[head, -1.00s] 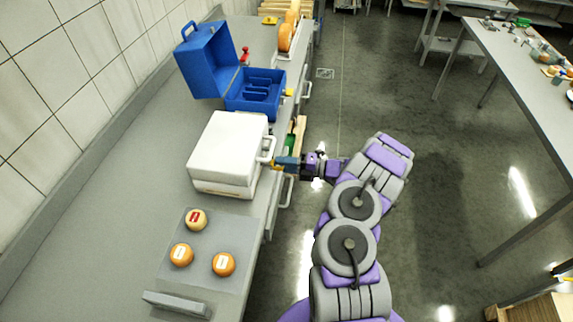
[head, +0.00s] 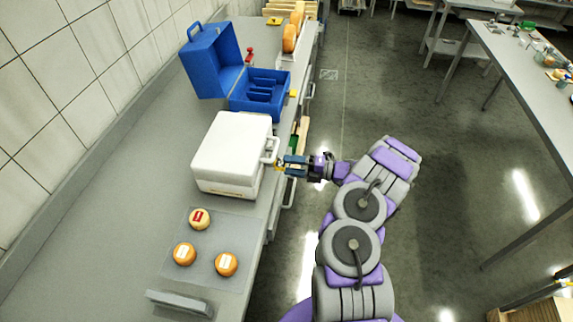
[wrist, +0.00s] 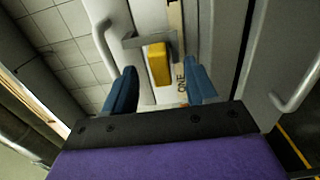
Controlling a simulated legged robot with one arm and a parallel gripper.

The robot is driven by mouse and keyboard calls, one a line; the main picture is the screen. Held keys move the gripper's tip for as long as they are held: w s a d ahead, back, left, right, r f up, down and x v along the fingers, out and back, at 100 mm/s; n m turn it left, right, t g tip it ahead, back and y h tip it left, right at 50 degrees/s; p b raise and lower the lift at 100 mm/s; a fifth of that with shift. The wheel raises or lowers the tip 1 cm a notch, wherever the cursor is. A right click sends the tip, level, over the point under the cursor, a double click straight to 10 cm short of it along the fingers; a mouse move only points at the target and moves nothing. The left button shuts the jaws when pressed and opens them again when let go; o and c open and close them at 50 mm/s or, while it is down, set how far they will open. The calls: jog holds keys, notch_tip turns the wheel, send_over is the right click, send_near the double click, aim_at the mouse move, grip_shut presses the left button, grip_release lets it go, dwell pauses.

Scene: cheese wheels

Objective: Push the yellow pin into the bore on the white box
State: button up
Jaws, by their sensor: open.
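The white box (head: 232,150) stands on the grey counter with its lid down and a white handle (head: 270,151) on its right side. My gripper (head: 284,165) is beside that side, close to the handle. In the wrist view the yellow pin (wrist: 158,64) sticks out at a grey metal bracket on the box front. My gripper's two blue fingers (wrist: 161,88) are open, with the pin in line with the gap between them. I cannot tell whether they touch it. The bore is not clearly visible.
An open blue case (head: 258,92) stands behind the box. Several cheese wheels, one nearby (head: 199,218), sit on a grey mat (head: 208,262) in front. A drawer handle (wrist: 298,88) shows at right in the wrist view. The floor right of the counter is clear.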

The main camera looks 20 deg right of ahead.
jog(key=p+v, duration=0.2)
jog(key=v, duration=1.3)
jog(key=shift+d, duration=0.2)
jog(key=shift+a, duration=0.1)
